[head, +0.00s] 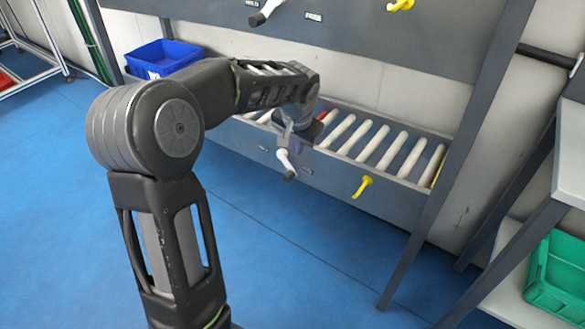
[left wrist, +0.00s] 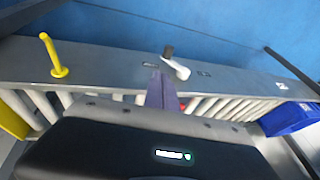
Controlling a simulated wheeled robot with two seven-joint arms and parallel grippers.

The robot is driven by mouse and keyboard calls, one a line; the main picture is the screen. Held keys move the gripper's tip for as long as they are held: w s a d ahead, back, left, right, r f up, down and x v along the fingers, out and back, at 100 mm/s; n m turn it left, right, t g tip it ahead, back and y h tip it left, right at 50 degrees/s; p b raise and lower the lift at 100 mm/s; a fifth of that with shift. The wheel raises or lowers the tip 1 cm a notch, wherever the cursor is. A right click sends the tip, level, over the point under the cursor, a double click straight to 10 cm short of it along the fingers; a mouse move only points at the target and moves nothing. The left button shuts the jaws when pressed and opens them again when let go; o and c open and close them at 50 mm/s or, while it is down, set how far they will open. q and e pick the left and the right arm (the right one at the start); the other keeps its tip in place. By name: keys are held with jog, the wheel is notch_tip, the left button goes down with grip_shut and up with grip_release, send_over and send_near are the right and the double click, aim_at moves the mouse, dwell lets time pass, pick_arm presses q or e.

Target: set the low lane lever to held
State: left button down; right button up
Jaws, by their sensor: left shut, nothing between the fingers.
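The low lane lever (head: 286,165) is a white handle with a dark tip on the front rail of the low roller lane. In the head view it points down and slightly right. It also shows in the left wrist view (left wrist: 177,66), just beside my fingers. My left gripper (head: 284,136) is shut and empty, at the upper end of the lever. Its fingers show narrow and together in the left wrist view (left wrist: 158,75). I cannot tell if they touch the lever. My right gripper is not in view.
A yellow lever (head: 362,186) sits farther right on the rail (head: 330,180). White rollers (head: 383,147) lie behind, with a small red thing (head: 323,115) among them. An upper rail (head: 350,30) overhangs. A blue bin (head: 163,56) stands behind left. The blue floor in front is clear.

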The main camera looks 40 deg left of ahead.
pick_arm(q)
jog(key=b, duration=0.3)
send_near(291, 175)
notch_tip(291, 175, down, 2)
jog(key=w, duration=0.2)
jog(key=f+b, duration=0.1)
jog(key=f, duration=0.2)
jog(key=shift+a+f+b, duration=0.1)
jog(key=shift+a+b, duration=0.25)
jog(key=shift+a+f, duration=0.2)
jog(key=shift+f, duration=0.05)
jog(key=shift+f, duration=0.15)
jog(key=shift+y, duration=0.3)
jog(key=shift+f+b, duration=0.1)
jog(key=shift+b, duration=0.2)
